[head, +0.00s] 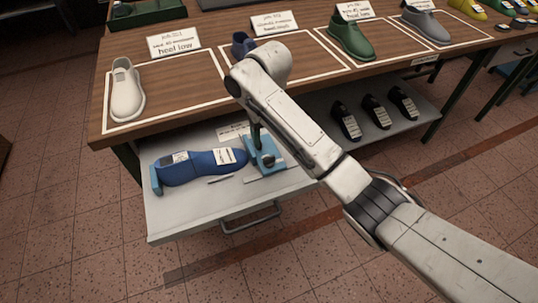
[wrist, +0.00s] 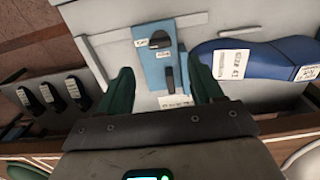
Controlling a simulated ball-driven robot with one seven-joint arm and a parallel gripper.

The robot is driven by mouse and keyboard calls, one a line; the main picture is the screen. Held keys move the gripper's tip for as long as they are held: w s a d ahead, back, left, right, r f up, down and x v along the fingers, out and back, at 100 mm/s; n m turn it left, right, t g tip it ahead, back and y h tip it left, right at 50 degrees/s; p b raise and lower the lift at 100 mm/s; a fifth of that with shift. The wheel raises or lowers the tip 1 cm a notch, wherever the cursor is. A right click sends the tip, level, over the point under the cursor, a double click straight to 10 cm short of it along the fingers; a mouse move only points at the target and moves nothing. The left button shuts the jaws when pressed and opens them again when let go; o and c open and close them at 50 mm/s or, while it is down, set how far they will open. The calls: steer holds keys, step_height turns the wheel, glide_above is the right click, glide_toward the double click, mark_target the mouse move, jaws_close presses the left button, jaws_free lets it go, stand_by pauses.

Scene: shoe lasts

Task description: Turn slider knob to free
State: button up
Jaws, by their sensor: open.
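A light-blue fixture (head: 264,152) stands in the open grey drawer (head: 200,212), at the end of a blue shoe last (head: 200,166). In the wrist view, the fixture's blue plate (wrist: 149,72) carries a dark rounded knob (wrist: 159,40) and a separate dark upright bar (wrist: 168,79). I cannot tell for sure which is the slider knob. Small white labels sit beside them, too small to read. My gripper (wrist: 161,66) is open, its green fingers apart on either side of the plate. No contact with the knob shows. In the head view my arm hides most of the gripper.
The wooden table (head: 195,70) overhangs the drawer's back, with a white shoe (head: 125,90) and a green shoe (head: 351,38) on it. Several black shoe lasts (head: 347,121) lie on a grey shelf to the right. Thin tools (head: 221,179) lie in the drawer near the fixture.

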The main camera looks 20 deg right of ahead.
mark_target(269, 158)
step_height(269, 158, down, 9)
steer(key=shift+f, duration=0.1)
stand_by(0.4)
steer(key=c, duration=1.1)
